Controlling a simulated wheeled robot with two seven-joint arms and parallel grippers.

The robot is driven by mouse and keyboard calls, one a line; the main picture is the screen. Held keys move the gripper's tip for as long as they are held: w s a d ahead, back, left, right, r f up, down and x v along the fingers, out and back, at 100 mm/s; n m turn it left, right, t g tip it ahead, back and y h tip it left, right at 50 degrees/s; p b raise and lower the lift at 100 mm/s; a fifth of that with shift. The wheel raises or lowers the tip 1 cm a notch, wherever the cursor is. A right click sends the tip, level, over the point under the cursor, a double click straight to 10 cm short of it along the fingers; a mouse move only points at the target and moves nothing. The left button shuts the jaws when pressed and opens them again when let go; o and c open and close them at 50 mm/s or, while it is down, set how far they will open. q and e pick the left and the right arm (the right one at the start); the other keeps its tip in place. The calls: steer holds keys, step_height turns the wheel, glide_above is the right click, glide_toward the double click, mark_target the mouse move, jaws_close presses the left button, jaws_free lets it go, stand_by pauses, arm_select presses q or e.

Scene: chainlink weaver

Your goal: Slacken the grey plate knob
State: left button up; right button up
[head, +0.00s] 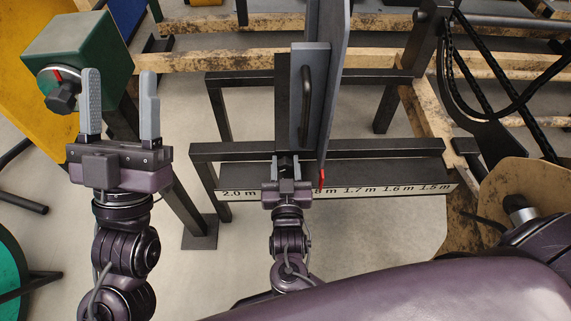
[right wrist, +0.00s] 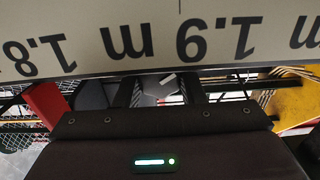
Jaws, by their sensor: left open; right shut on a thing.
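The grey plate (head: 310,115) stands over the dark rail and bears a dark handle (head: 305,105). My right gripper (head: 286,161) is at the near foot of the plate, shut on a small knob that its fingers mostly hide. In the right wrist view a grey faceted piece (right wrist: 157,88), which looks like the knob, shows between the dark fingers. How far it is turned cannot be told. My left gripper (head: 119,78) is open and empty, fingers upward, beside a green box (head: 85,45) with a black knob (head: 63,97).
A printed scale strip (head: 390,191) runs along the rail's front edge and shows close in the right wrist view (right wrist: 160,42). A red pointer (head: 321,179) sits just right of my right gripper. Black cables (head: 480,90) hang at the right. Bare floor lies between my arms.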

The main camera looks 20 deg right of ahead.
steer(key=shift+r+n+p, duration=0.1)
steer(key=shift+n+p, duration=0.3)
steer(key=shift+p, duration=0.3)
arm_select(q)
steer(key=w+d+f+g+y+p, duration=0.25)
steer(key=f+g+y, duration=0.25)
steer(key=f+g, duration=0.95)
arm_select(e)
steer(key=shift+n+b, duration=0.45)
steer(key=shift+n, duration=0.15)
steer(key=shift+n+p, duration=0.5)
steer(key=shift+p, duration=0.2)
steer(key=shift+a+n+p, duration=0.1)
steer(key=shift+n+p, duration=0.4)
steer(key=shift+p, duration=0.1)
steer(key=shift+n+p, duration=1)
steer(key=shift+p, duration=0.05)
arm_select(q)
steer(key=s+a+f+g+y, duration=0.2)
steer(key=s+f, duration=0.4)
steer(key=f, duration=0.4)
steer(key=s+a+f+g+y, duration=0.2)
steer(key=s+a+f+g, duration=0.2)
steer(key=f, duration=0.6)
steer(key=shift+s+n+g+y+p, duration=0.3)
steer(key=shift+s+n+g+p, duration=0.15)
steer(key=shift+s, duration=0.4)
arm_select(e)
steer(key=shift+n, duration=0.5)
